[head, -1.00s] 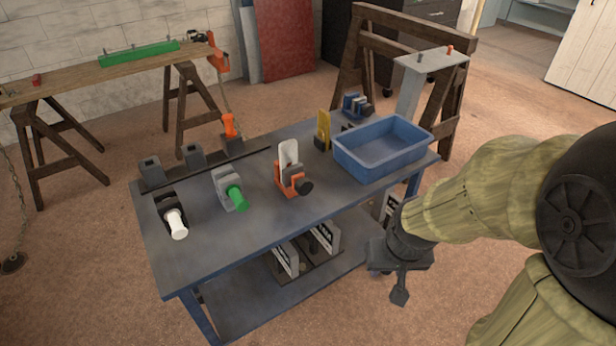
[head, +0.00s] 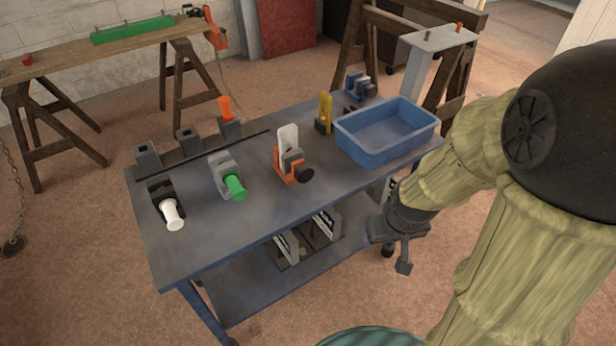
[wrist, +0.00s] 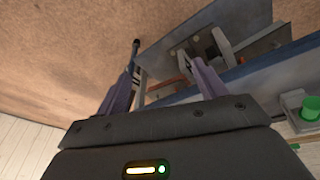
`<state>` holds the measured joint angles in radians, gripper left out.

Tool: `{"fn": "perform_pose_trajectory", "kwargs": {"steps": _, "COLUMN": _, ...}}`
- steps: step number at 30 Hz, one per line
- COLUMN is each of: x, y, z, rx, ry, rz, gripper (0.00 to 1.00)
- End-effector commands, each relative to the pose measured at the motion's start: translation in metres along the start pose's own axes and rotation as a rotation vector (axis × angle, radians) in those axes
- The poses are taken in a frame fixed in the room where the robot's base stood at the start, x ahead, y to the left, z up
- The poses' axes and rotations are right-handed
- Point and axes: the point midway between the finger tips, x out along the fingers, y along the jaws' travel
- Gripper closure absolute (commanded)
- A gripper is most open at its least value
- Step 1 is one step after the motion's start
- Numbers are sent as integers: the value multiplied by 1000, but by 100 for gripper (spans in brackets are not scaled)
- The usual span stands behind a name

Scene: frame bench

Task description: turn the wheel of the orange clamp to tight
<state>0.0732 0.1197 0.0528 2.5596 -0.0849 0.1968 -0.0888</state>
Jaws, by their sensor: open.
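The orange clamp (head: 281,172) stands on the blue-grey bench (head: 240,215), with a pale upright piece (head: 288,138) in it. Its black round wheel (head: 305,176) faces the front right. My gripper (head: 397,256) hangs in front of the bench's right part, below the top and apart from the clamp. In the wrist view my gripper (wrist: 163,68) has its two fingers wide apart with nothing held between them. The wrist view looks at the floor and bench side; I cannot make out the clamp's wheel there.
A blue tray (head: 362,152) stands at the bench's right end. A green-handled clamp (head: 235,187) and a white-handled one (head: 171,214) stand to the left. A yellow piece (head: 325,112) stands behind. Boxes (head: 325,226) sit on the lower shelf.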

Motion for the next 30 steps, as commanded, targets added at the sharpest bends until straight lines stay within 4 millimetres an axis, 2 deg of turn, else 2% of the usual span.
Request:
{"fn": "perform_pose_trajectory", "kwargs": {"steps": 4, "x": 40, "y": 6, "z": -10, "rx": -170, "ry": 35, "rz": -22, "gripper": 30}}
{"fn": "perform_pose_trajectory", "kwargs": {"steps": 8, "x": 74, "y": 2, "z": -18, "rx": -324, "ry": 101, "rz": -75, "gripper": 30}}
{"fn": "perform_pose_trajectory", "kwargs": {"steps": 12, "x": 105, "y": -11, "z": -23, "rx": -460, "ry": 204, "rz": -158, "gripper": 30}}
{"fn": "perform_pose_trajectory", "kwargs": {"steps": 16, "x": 125, "y": -28, "z": -28, "rx": -549, "ry": 334, "rz": -244, "gripper": 30}}
{"fn": "perform_pose_trajectory", "kwargs": {"steps": 19, "x": 134, "y": -44, "z": -32, "rx": -591, "ry": 459, "rz": -308, "gripper": 30}}
{"fn": "perform_pose_trajectory", "kwargs": {"steps": 23, "x": 136, "y": -64, "z": -40, "rx": -606, "ry": 647, "rz": -377, "gripper": 30}}
{"fn": "perform_pose_trajectory", "kwargs": {"steps": 27, "x": 125, "y": -78, "z": -53, "rx": -566, "ry": 878, "rz": -416, "gripper": 30}}
{"fn": "perform_pose_trajectory", "kwargs": {"steps": 30, "x": 110, "y": -80, "z": -63, "rx": -503, "ry": 1049, "rz": -413, "gripper": 30}}
